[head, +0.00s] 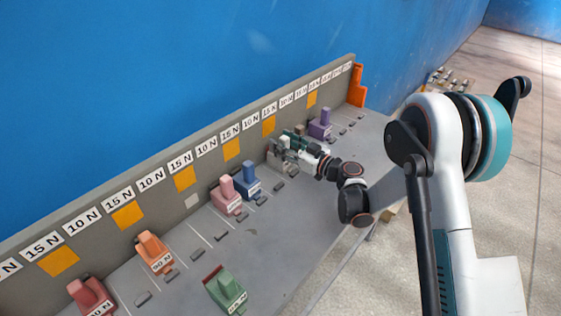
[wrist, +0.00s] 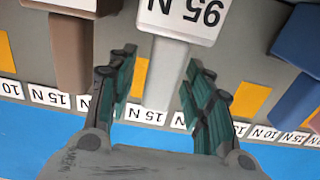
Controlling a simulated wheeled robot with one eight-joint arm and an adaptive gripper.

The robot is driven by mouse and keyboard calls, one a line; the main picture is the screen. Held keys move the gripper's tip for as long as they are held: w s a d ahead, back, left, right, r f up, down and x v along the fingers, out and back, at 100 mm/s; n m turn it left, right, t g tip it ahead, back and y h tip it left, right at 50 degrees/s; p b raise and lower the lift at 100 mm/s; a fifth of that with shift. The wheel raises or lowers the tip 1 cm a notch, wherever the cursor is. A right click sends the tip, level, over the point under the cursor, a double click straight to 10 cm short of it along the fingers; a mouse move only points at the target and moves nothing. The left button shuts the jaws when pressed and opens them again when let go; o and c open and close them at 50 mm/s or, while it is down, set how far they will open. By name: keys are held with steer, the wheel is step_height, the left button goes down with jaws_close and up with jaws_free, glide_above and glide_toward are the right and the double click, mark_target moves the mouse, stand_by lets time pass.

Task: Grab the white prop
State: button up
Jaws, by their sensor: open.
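The white prop (wrist: 166,72) is in the upper middle of the wrist view. It has a pale upright stem and a wider block labelled 95 N. My gripper (wrist: 160,58) is open, with one green-padded finger on each side of the stem. Gaps show beside the stem, and I see no clear contact. In the head view my gripper (head: 283,145) is over the ledge between the blue prop (head: 248,173) and the purple prop (head: 320,122). There it largely hides the white prop.
In the wrist view a brown prop (wrist: 72,50) stands left of the white one and a blue prop (wrist: 300,40) right. Pink (head: 226,188), orange (head: 150,246), red (head: 88,292) and green (head: 224,284) props stand along the ledge. A labelled grey back panel (head: 193,202) runs behind them.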

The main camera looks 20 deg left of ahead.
steer(key=shift+w+a, duration=0.2)
steer(key=shift+a, duration=0.15)
jaws_close()
